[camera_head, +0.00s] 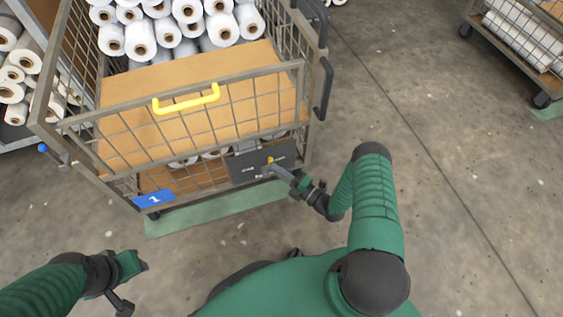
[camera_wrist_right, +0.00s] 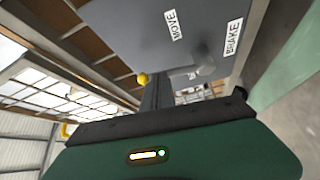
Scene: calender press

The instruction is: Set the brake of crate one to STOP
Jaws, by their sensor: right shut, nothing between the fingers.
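Crate one is a wire cage cart (camera_head: 195,120) with a blue "1" plate (camera_head: 154,199) at its lower front. A dark brake plate (camera_head: 250,165) sits at the lower right of that front. A yellow knob (camera_head: 270,160) shows on it, and also in the right wrist view (camera_wrist_right: 142,78). That view shows the plate's MOVE label, BRAKE label (camera_wrist_right: 233,38) and a grey hub (camera_wrist_right: 206,67); no STOP label is readable. My right gripper (camera_head: 278,170) is shut and empty, its tips close to the knob; contact is unclear. My left gripper (camera_head: 132,264) hangs low, away from the crate.
White rolls (camera_head: 170,30) and a brown board (camera_head: 210,75) are in the crate. A yellow handle (camera_head: 186,99) is on its front rail. A green floor strip (camera_head: 215,211) lies below. Another cart (camera_head: 520,40) stands far right; floor between is clear.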

